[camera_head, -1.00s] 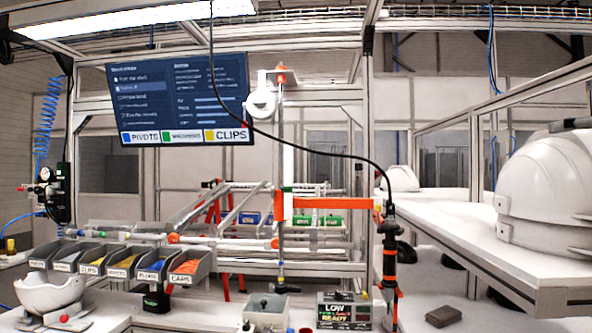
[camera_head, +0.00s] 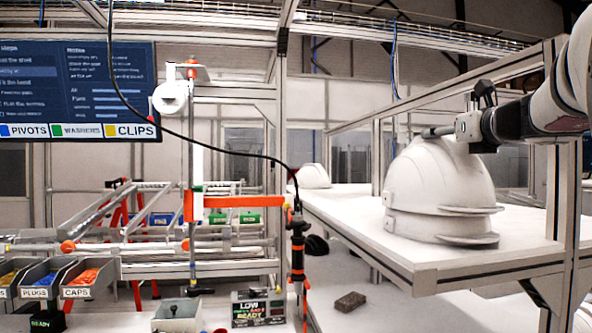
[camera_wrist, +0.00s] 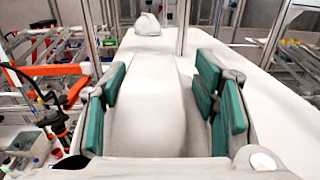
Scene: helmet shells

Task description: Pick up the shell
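White helmet shells (camera_head: 438,185) stand on the white side table at the right in the head view. Two brims show one above the other, so they look nested. My gripper (camera_head: 437,132) is at the crown of the top shell, reaching in from the right. In the wrist view, my gripper (camera_wrist: 164,100) is open, with green pads left and right. A smooth white surface, apparently the shell's crown (camera_wrist: 146,112), lies between them. I cannot tell whether the pads touch it. Another white shell (camera_head: 314,176) stands farther back on the table, also in the wrist view (camera_wrist: 147,24).
The side table (camera_head: 350,215) has free room between the shells. Frame posts (camera_head: 563,190) stand close at its right. An orange arm with a hanging tool (camera_head: 297,245) is left of the table. Parts bins (camera_head: 88,277) and a brown block (camera_head: 350,301) sit lower down.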

